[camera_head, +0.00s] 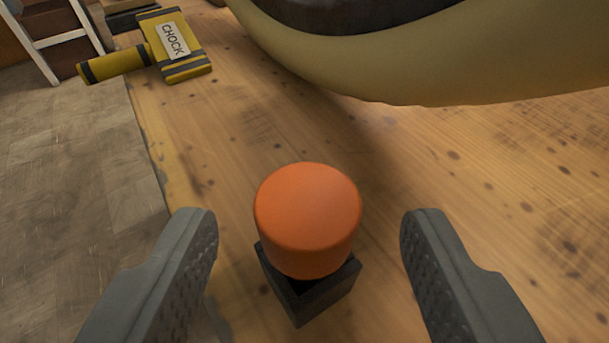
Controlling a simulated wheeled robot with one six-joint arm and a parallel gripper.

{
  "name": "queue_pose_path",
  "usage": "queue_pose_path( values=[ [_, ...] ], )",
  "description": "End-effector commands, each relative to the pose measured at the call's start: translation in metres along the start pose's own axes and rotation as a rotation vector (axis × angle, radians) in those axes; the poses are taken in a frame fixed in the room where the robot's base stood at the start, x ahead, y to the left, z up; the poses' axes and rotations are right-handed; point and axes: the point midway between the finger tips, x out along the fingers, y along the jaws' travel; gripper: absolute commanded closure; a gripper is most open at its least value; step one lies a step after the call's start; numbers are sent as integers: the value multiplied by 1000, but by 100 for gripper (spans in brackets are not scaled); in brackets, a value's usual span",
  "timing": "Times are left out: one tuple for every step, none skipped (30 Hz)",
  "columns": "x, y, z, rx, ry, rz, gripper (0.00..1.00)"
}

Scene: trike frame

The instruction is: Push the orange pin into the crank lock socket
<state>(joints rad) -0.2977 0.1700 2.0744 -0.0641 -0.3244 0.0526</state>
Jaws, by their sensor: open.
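The orange pin (307,215) has a thick round head and stands in or on a dark square holder (312,296) on the wooden surface. Its lower part is hidden by the head and the holder. My gripper (308,225) is open, with one grey finger on each side of the pin. A clear gap shows between each finger and the orange head. I cannot make out the crank lock socket in this view.
A large tan curved body (400,85) overhangs the wooden bench (480,200) at the top. A yellow and black chock (175,44) lies at the top left near the bench edge. Tiled floor (70,180) shows at left. Bare wood lies right of the pin.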

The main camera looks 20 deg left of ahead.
Motion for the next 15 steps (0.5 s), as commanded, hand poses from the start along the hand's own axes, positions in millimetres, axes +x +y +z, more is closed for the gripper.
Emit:
queue_pose_path(
  values=[
    [8,-1,-2,0,0,0,44],
    [12,-1,-2,0,-1,0,44],
    [17,-1,-2,0,-1,0,44],
    [20,-1,-2,0,-1,0,44],
    [23,-1,-2,0,-1,0,44],
    [27,-1,-2,1,-1,0,44],
    [29,0,-2,1,-1,0,44],
    [30,0,-2,1,-1,0,44],
    [31,-1,-2,1,0,0,44],
    [31,-1,-2,1,0,0,44],
    [31,-1,-3,1,0,0,44],
    [31,-1,-3,1,0,0,44],
    [31,-1,-2,1,0,0,44],
    [31,-1,-2,1,0,0,44],
    [31,-1,-2,1,0,0,46]
  ],
)
